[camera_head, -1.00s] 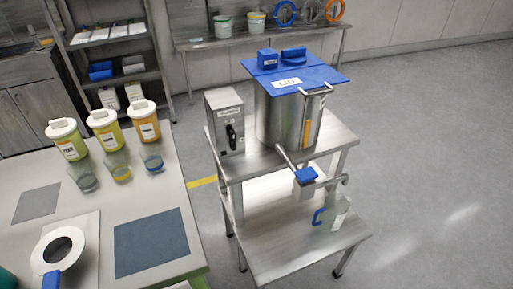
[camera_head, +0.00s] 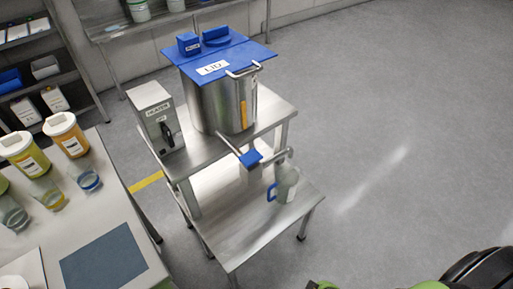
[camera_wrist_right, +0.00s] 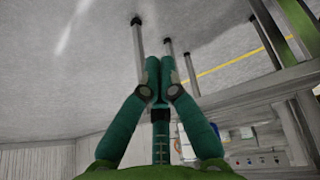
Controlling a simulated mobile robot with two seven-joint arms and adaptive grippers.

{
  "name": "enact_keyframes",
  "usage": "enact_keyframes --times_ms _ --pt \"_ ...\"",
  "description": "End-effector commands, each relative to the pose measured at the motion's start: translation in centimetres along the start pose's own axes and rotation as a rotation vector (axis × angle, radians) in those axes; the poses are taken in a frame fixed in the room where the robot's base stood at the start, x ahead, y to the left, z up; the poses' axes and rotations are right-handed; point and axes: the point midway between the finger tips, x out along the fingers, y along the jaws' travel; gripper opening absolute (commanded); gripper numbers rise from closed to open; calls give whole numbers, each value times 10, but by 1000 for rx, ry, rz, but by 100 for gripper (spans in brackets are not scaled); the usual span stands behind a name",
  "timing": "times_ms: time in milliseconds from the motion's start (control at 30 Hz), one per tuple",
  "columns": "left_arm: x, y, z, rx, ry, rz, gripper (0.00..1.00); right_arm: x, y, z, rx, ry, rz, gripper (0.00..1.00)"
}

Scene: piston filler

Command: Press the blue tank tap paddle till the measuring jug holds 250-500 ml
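The steel tank (camera_head: 222,105) with its blue lid stands on the upper level of a metal stand. A tap pipe runs from its front, with the blue tap paddle (camera_head: 251,158) on it. The clear measuring jug (camera_head: 287,182), with a blue handle, stands upright on the lower shelf, below the pipe's end. Its liquid level is too small to read. My right gripper (camera_wrist_right: 159,62) shows in the right wrist view with its fingers together and nothing visible between them. In the head view only green and black parts of mine show at the bottom right, away from the paddle. My left gripper is not in view.
A grey heater box (camera_head: 157,118) with a black knob stands left of the tank. The lower shelf (camera_head: 236,240) is clear in front of the jug. A worktable with lidded tubs (camera_head: 66,135) and a dark mat (camera_head: 103,259) is at left. Open floor lies right of the stand.

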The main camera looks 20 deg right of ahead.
Motion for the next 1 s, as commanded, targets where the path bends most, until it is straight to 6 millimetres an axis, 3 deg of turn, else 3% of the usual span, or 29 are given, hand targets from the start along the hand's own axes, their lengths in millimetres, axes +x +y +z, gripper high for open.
enact_keyframes --times_ms 33,167,200,300,400,500,633,767,1000 --pt "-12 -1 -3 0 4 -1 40 -21 19 -55 1 100 12 0" --pt "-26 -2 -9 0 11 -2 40 -79 44 -176 6 338 3 0" --pt "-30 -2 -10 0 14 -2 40 -102 47 -211 4 408 -9 0" --pt "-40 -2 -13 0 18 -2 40 -166 44 -286 -10 572 -52 0" --pt "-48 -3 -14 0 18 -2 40 -229 32 -340 -30 706 -108 0" --pt "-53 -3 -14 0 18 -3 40 -280 18 -373 -50 800 -160 0" --pt "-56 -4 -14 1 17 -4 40 -321 4 -393 -68 870 -207 0" --pt "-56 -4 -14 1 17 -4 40 -335 -1 -399 -74 893 -224 0" --pt "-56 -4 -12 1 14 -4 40 -335 -1 -399 -74 895 -224 0"
